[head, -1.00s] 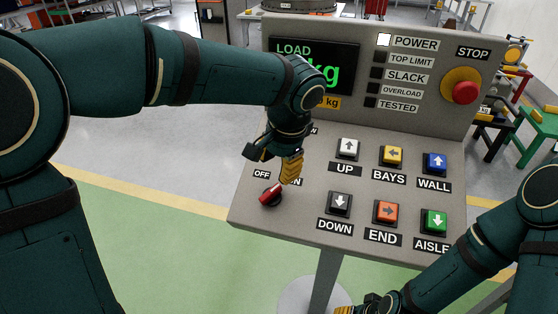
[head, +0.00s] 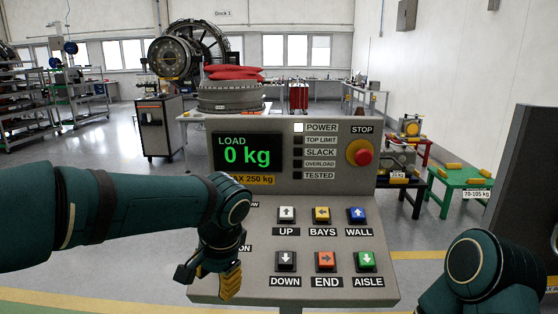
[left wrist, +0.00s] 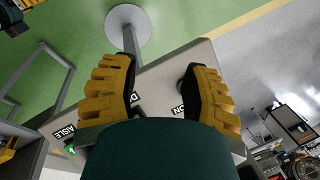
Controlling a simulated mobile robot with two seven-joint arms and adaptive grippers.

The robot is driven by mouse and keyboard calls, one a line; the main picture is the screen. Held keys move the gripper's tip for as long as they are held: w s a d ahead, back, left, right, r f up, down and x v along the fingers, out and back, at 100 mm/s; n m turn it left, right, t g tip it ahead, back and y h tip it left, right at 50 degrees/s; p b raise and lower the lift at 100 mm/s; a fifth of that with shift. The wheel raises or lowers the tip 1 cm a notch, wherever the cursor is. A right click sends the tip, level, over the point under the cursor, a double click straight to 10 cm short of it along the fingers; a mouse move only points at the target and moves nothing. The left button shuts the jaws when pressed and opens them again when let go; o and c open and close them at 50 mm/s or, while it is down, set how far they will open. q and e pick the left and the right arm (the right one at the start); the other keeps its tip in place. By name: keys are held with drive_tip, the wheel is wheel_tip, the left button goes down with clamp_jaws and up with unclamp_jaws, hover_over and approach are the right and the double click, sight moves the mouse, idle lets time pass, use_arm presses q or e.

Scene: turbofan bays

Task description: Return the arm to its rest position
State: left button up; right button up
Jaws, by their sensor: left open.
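My left gripper (head: 212,281) hangs over the lower left corner of the grey control panel (head: 268,288), yellow finger pads pointing down. In the left wrist view the jaws (left wrist: 160,85) are apart with nothing between them, above the panel's edge. The red OFF/ON knob is hidden behind the gripper in the head view. The left arm (head: 130,208) reaches in from the left across the picture. My right arm (head: 480,268) shows only as a bent link at lower right. A dark part with yellow at the wrist view's top left corner (left wrist: 14,18) seems to be my right gripper.
The screen (head: 247,155) reads 0 kg and the POWER lamp is lit. Several arrow buttons and a red STOP button (head: 363,157) are on the panel. A green table (head: 456,178) stands at right, beside a dark cabinet (head: 530,180).

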use_arm(q)
drive_tip(key=s+d+f+n+g+h, duration=0.1)
drive_tip(key=d+f+h, duration=0.1)
drive_tip(key=f, duration=0.7)
drive_tip(key=d+f+h, duration=0.2)
drive_tip(key=f, duration=0.6)
drive_tip(key=s+a+f+n+h, duration=0.1)
drive_tip(key=s+f+n, duration=0.2)
drive_tip(key=s+f, duration=0.3)
drive_tip(key=s+f+n+t+h, duration=0.1)
drive_tip(key=s+f+n, duration=0.3)
drive_tip(key=f, duration=0.9)
drive_tip(key=s, duration=0.2)
drive_tip(key=shift+s+a+n, duration=0.3)
drive_tip(key=shift+s+a, duration=0.05)
drive_tip(key=shift+a, duration=0.05)
